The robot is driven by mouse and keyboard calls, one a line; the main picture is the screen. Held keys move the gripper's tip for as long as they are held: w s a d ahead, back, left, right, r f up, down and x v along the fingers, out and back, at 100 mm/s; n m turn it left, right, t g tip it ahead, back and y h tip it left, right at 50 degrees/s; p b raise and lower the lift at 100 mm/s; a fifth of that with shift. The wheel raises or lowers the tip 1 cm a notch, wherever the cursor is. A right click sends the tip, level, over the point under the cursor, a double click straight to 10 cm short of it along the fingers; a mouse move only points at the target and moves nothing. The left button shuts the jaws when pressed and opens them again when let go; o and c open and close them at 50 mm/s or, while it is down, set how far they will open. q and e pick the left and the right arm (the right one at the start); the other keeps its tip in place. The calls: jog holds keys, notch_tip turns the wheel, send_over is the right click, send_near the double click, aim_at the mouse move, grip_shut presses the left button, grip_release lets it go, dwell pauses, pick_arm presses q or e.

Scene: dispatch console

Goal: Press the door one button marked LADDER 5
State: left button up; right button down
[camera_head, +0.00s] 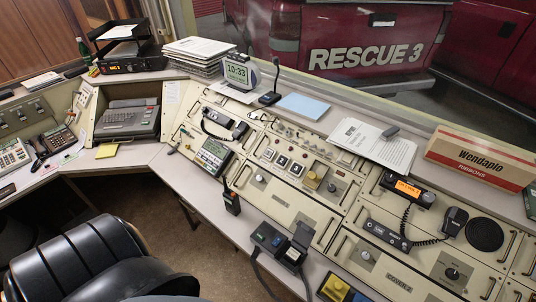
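A row of small square buttons (282,161) sits on the cream console panel (285,195) near the middle of the view. Their markings are too small to read, so I cannot tell which one is marked LADDER 5. A yellowish block-shaped control (312,180) and a dark knob sit just right of the row. Nothing covers the buttons. Neither my left nor my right gripper shows in the head view.
Dark corded devices (282,245) and a handheld radio (231,202) stand along the console's front edge. A microphone (270,97), papers (372,143), a ribbon box (482,157) and an orange-lit radio (406,190) lie around. A black chair (85,260) stands at lower left.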

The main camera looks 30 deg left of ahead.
pick_arm(q)
grip_shut()
dwell(1.0)
